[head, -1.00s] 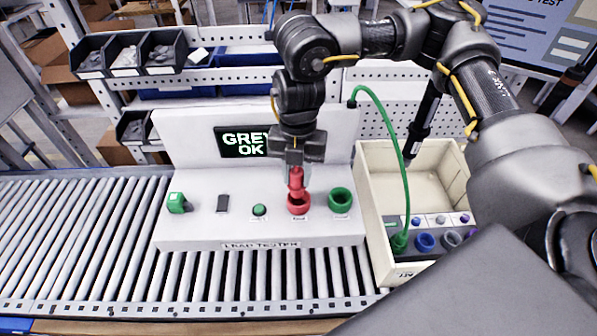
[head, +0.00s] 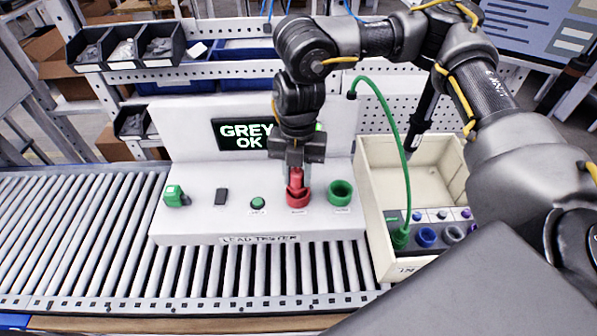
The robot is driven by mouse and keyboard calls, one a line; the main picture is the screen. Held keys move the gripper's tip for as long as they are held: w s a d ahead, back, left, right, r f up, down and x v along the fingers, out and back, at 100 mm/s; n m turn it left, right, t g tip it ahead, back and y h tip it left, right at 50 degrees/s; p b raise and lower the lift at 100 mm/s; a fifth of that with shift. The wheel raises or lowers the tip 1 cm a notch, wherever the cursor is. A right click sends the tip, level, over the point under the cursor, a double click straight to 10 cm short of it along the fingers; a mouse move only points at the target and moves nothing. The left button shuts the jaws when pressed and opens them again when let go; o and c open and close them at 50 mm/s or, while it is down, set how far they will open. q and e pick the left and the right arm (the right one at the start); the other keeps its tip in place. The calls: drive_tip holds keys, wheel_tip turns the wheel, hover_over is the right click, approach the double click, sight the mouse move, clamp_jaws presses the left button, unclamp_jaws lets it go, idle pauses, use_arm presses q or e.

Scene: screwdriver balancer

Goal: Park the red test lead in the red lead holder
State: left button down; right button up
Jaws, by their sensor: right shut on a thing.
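The red test lead (head: 296,180) stands upright in the red lead holder (head: 298,199) on the white lead tester (head: 190,227). Its lower end is hidden inside the holder ring. My right gripper (head: 298,168) points down over the holder and is shut on the upper part of the red lead. The gripper covers the lead's top. The tester's screen (head: 242,135) reads "GREY OK". My left gripper is not in view.
An empty-looking green holder (head: 340,194) stands just right of the red one. A green button (head: 257,203), a dark block (head: 221,197) and a green part (head: 176,196) are to the left. A cream crate (head: 378,215) with a green cable (head: 390,125) stands at the right. Rollers (head: 90,225) are clear at left.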

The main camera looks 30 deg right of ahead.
drive_tip(key=shift+f, duration=0.4)
drive_tip(key=shift+f+b, duration=0.35)
drive_tip(key=shift+b, duration=0.05)
drive_tip(key=o, duration=1.2)
drive_tip(key=shift+w, duration=0.15)
drive_tip(key=shift+c, duration=0.2)
drive_tip(key=r+b, duration=0.1)
drive_tip(key=r, duration=0.5)
drive_tip(key=w+r+b, duration=0.1)
drive_tip(key=r, duration=0.2)
drive_tip(key=shift+d+r+b, duration=0.3)
drive_tip(key=shift+d, duration=0.05)
drive_tip(key=shift+r, duration=0.55)
